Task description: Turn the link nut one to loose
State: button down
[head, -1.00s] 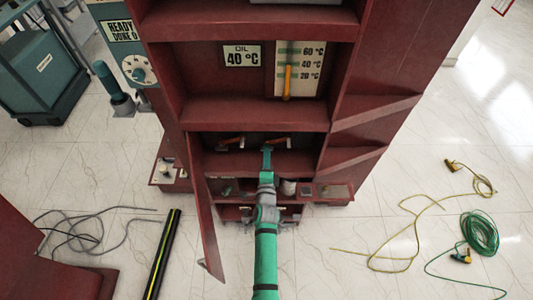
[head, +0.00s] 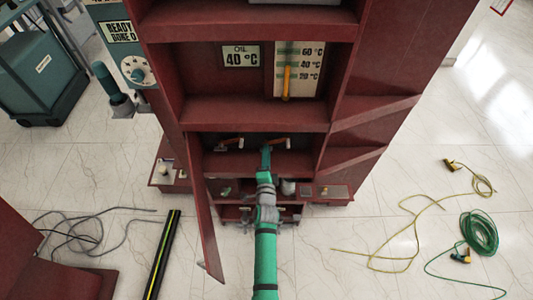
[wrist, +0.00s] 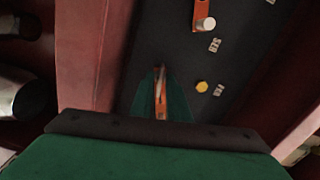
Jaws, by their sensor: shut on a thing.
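Two orange links with pale ends, a left one (head: 230,143) and a right one (head: 280,142), sit in the dark recess of the red cabinet in the head view. My gripper (head: 266,152) reaches into the recess at the right link. In the wrist view, my green fingers (wrist: 161,98) are shut on an orange piece with a grey part (wrist: 160,88), seemingly the link nut; its shape is partly hidden between them. The other orange link (wrist: 203,16), with a silver cylindrical nut, stands clear at the top right.
A yellow round knob (wrist: 201,87) and small white labels are right of the fingers. Red cabinet walls (wrist: 82,50) flank the recess closely. An open red door (head: 207,220) stands left of my arm. Cables (head: 478,232) lie on the floor at right.

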jog(key=n, duration=0.5)
jog(key=shift+n, duration=0.3)
jog(key=n, duration=0.4)
jog(key=shift+s+a+f, duration=0.1)
jog(key=shift+a, duration=0.05)
jog(key=n, duration=0.6)
jog(key=c, duration=2)
grip_release()
